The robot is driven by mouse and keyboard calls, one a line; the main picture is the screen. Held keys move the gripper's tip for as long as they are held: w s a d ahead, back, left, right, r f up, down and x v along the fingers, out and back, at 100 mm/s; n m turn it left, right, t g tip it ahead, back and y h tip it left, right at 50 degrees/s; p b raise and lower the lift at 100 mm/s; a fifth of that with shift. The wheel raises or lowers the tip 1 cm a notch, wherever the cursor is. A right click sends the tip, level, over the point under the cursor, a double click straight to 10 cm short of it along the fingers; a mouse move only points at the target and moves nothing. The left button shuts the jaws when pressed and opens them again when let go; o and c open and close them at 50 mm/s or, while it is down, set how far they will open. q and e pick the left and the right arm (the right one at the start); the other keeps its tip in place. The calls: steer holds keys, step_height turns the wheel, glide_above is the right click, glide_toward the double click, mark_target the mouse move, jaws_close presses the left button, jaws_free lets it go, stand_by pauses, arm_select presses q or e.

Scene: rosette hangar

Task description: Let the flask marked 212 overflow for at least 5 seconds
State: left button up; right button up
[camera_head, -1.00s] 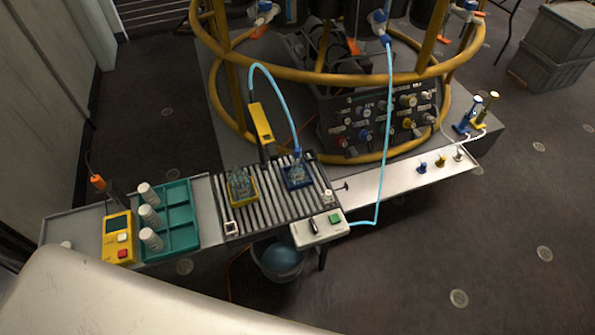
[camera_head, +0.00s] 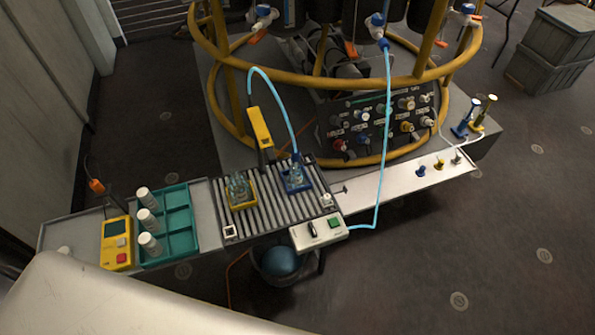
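Two small clear flasks stand on the slatted drain rack (camera_head: 262,220). One flask (camera_head: 238,186) sits in a yellow square holder, the other flask (camera_head: 296,175) in a blue square holder. Their markings are too small to read, so I cannot tell which is 212. A light-blue tube (camera_head: 272,82) arches over and ends at the flask in the blue holder. I cannot tell whether liquid is running over. A white switch box (camera_head: 319,232) with a green button and a dark lever is at the rack's front right. Neither of my grippers is in view.
A teal tray (camera_head: 178,222) with white capped bottles and a yellow meter (camera_head: 116,243) stand left of the rack. A bucket (camera_head: 279,262) is below. Behind are a yellow-railed frame and a valve panel (camera_head: 380,125). A white shelf (camera_head: 400,185) extends right.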

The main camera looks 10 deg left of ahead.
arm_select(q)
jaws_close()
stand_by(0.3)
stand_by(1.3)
